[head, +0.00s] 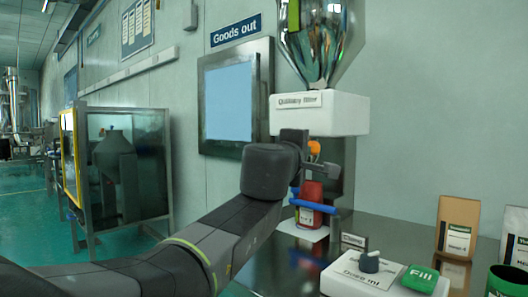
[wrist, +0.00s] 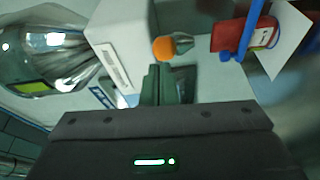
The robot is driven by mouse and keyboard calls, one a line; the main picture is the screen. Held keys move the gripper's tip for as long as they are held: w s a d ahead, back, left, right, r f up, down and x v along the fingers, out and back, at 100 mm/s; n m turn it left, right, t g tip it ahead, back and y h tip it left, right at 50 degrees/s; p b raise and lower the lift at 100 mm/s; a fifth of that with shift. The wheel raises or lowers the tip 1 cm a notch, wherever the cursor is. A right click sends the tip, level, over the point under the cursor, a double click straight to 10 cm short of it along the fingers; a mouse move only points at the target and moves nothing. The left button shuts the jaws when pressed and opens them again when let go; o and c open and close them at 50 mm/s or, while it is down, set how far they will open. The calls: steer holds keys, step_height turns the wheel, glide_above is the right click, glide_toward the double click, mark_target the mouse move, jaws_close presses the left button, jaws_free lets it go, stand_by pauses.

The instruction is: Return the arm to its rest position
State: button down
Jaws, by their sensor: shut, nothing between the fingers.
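My arm (head: 225,230) reaches from the lower left of the head view toward the dosing machine labelled as a filler (head: 345,115). My gripper (wrist: 166,82) is shut and empty, with its dark fingers together in the wrist view. In the head view the gripper end (head: 292,140) is just in front of the filler's white body, and its fingertips are hard to make out. The orange nozzle tip (head: 314,147) is close beside it; it also shows in the wrist view (wrist: 164,48), beyond the fingers.
A red container (head: 311,193) with a blue clamp stands on a white plate below the nozzle, close to my arm. A control box (head: 350,283) with a knob and the green Fill button (head: 420,278) are at front right. Pouches (head: 457,226) stand at right. A glazed cabinet (head: 135,160) is at left.

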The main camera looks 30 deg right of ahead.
steer(key=shift+w, duration=0.1)
stand_by(0.3)
steer(key=w+d+p, duration=0.3)
steer(key=w+p, duration=0.1)
steer(key=w, duration=0.7)
steer(key=shift+w+g+p, duration=0.25)
steer(key=shift+g+p, duration=0.05)
steer(key=shift+s, duration=0.15)
stand_by(0.4)
